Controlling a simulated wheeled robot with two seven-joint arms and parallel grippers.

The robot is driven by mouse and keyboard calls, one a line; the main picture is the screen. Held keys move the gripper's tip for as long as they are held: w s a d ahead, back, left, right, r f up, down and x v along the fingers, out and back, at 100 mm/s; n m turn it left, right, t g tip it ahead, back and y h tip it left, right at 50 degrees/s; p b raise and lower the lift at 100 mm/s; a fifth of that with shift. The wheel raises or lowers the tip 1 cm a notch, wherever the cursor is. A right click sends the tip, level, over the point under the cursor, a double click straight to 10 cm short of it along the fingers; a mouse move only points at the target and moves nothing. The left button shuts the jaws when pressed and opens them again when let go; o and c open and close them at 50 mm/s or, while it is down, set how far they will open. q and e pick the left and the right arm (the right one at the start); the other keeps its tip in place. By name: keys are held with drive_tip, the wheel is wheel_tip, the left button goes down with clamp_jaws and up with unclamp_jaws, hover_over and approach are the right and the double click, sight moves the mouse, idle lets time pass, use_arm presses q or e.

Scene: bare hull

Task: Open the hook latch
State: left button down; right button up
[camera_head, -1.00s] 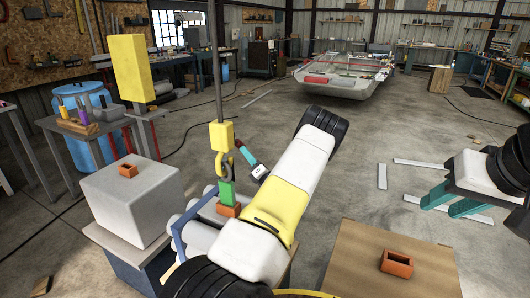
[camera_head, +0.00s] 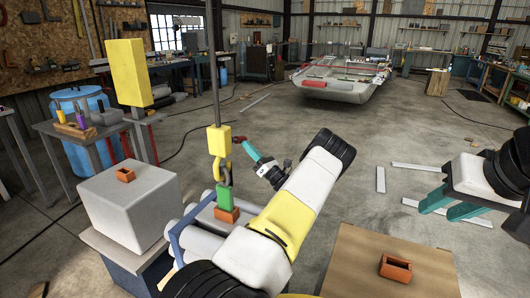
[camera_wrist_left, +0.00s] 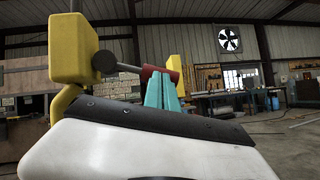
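The hook is around or against the top of a green piece (camera_head: 225,197) standing on an orange block (camera_head: 227,215). A red handle (camera_head: 238,140) sticks out to the right of the yellow block; the left wrist view shows it (camera_wrist_left: 174,66) on a grey rod with a dark round knob. My left gripper (camera_wrist_left: 161,80) has its teal fingers close together on this handle. My right gripper (camera_head: 436,199) is open and empty at the right.
A grey box (camera_head: 128,205) with a small orange block (camera_head: 125,175) stands at the left. A brown table (camera_head: 350,255) with an orange block (camera_head: 395,268) is at the front right. Grey cylinders (camera_head: 192,240) lie below the hook. The floor behind is mostly clear.

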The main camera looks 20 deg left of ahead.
use_arm(q)
drive_tip(key=r+n+g, duration=0.1)
drive_tip(key=n+g, duration=0.2)
drive_tip(key=n, duration=0.1)
drive_tip(key=w+r+n+g, duration=0.1)
drive_tip(key=r+n+g, duration=0.1)
drive_tip(key=n, duration=0.1)
drive_tip(key=r+n+g+y, duration=0.1)
drive_tip(key=r+n+g, duration=0.1)
drive_tip(key=n+g, duration=0.1)
drive_tip(key=shift+w+n+g, duration=0.25)
drive_tip(key=shift+n+g, duration=0.05)
drive_tip(key=shift+n, duration=0.5)
drive_tip(key=v, duration=0.8)
